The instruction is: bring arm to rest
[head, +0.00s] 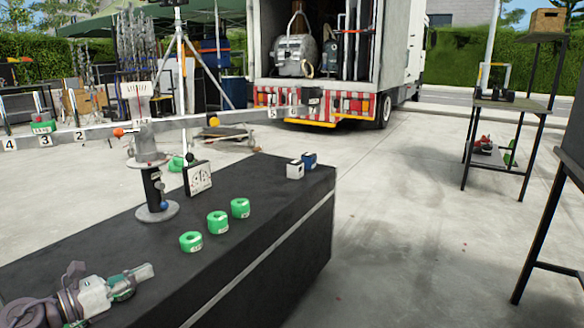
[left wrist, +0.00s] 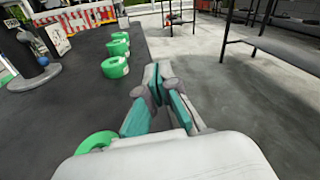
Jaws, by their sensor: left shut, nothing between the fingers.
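My left gripper (head: 146,272) is at the lower left of the head view, over the near end of the black table (head: 270,200). Its fingers are together and empty; they also show shut in the left wrist view (left wrist: 156,72). Three green ring weights (head: 191,242) (head: 218,222) (head: 240,208) lie in a row on the table, apart from the gripper. In the left wrist view, another green ring (left wrist: 97,142) lies near the gripper, partly hidden by its body. My right gripper is not in view.
A balance stand (head: 155,190) with a long numbered beam (head: 220,119) rises from the table. A white box (head: 295,169) and a blue box (head: 309,160) sit at the far end. Shelves (head: 505,105) stand right; an open truck (head: 340,60) is behind. Concrete floor between is clear.

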